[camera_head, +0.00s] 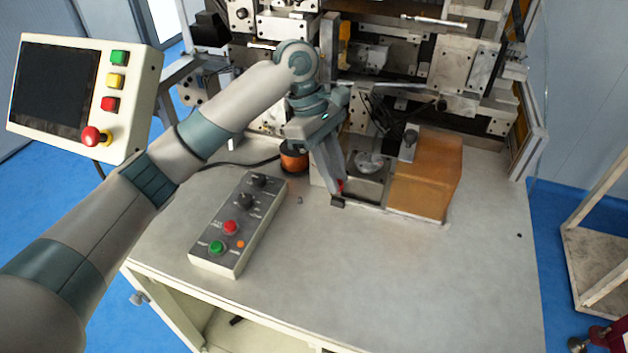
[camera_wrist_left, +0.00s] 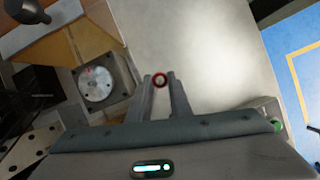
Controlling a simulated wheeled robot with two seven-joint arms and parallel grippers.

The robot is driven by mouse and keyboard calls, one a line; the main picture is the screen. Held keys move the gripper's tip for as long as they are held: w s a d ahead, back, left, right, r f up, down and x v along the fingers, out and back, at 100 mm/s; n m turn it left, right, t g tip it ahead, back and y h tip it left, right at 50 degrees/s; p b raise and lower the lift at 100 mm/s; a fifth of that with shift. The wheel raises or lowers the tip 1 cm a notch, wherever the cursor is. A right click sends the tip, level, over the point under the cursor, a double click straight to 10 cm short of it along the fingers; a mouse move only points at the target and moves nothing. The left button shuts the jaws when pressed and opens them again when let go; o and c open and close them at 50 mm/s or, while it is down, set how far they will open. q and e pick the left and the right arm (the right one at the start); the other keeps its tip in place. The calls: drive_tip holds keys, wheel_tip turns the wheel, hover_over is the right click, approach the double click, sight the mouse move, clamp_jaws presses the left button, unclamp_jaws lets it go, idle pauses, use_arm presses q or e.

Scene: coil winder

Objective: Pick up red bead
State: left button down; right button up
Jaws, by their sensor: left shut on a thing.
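The red bead (camera_wrist_left: 160,80) is a small red ring between the fingertips of my left gripper (camera_wrist_left: 160,82) in the left wrist view. The fingers are shut on it. In the head view my left gripper (camera_head: 339,196) points down near the machine's front, and a bit of the red bead (camera_head: 341,186) shows at its tips. I cannot tell whether the bead touches the table. My right gripper is in neither view.
A tan block (camera_head: 425,175) stands right of the gripper, beside a metal fixture with a round disc (camera_head: 369,161). A copper-coloured spool (camera_head: 294,160) and a button box (camera_head: 238,225) are to the left. The table's front right (camera_head: 430,280) is clear.

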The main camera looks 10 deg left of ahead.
use_arm(q)
drive_tip(key=shift+s+d+r, duration=0.2)
drive_tip(key=shift+d+r, duration=0.2)
drive_tip(key=shift+d, duration=0.15)
drive_tip(key=shift+s+d+r, duration=0.2)
drive_tip(key=shift+d+r, duration=0.15)
drive_tip(key=shift+d, duration=0.2)
drive_tip(key=shift+f, duration=0.1)
